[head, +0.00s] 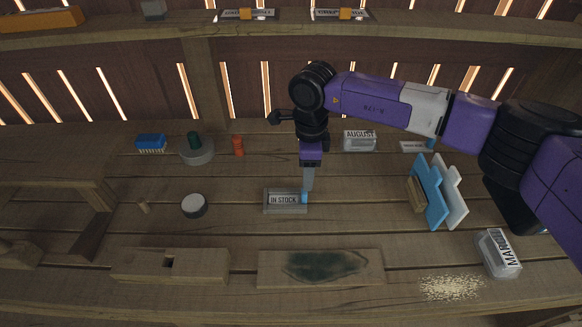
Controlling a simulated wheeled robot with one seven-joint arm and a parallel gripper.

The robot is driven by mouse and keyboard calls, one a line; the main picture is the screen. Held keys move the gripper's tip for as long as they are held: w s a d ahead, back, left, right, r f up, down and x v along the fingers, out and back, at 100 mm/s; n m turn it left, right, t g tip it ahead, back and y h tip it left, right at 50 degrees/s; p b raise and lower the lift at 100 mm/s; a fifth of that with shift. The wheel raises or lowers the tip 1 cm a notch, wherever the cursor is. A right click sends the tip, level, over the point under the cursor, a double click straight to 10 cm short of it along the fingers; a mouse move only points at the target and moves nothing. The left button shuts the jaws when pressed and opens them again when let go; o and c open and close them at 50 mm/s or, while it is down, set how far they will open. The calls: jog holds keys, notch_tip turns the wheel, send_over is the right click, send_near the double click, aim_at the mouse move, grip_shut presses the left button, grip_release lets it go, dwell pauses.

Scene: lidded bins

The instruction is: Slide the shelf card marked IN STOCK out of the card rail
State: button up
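The card marked IN STOCK (283,199) sits in a clear, pale card rail (284,210) on the wooden bench, facing me. A small blue tab (304,197) shows at its right end. My gripper (308,187) points down from above, its grey fingers right at the blue tab. The fingers line up in this view and look like one, so I cannot tell whether they are closed on the tab or only beside it.
Blue and white upright panels (437,192) stand to the right. A clear AUGUST holder (360,140) is behind, a MAR holder (498,254) at the front right. A wooden block with a dark patch (270,270) lies in front; a round white-topped thing (194,206) is left.

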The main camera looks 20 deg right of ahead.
jog(key=shift+s+d+f, duration=0.1)
jog(key=shift+s, duration=0.15)
jog(key=shift+f+p, duration=0.5)
jog(key=shift+f, duration=3.3)
grip_shut()
jog(key=shift+s+d+p, duration=0.25)
jog(key=shift+d, duration=0.5)
jog(key=shift+s+d+p, duration=0.2)
jog(key=shift+d+p, duration=0.05)
jog(key=shift+d, duration=0.5)
jog(key=shift+s+d+p, duration=0.25)
jog(key=shift+d, duration=0.5)
jog(key=shift+d, duration=0.1)
jog(key=shift+s+d+p, duration=0.15)
jog(key=shift+s+d, duration=0.1)
jog(key=shift+d, duration=0.5)
jog(key=shift+s+d+p, duration=0.2)
jog(key=shift+s+d, duration=0.1)
jog(key=shift+d, duration=0.5)
jog(key=shift+s+d+p, duration=0.15)
jog(key=shift+s+d, duration=0.1)
jog(key=shift+d, duration=0.5)
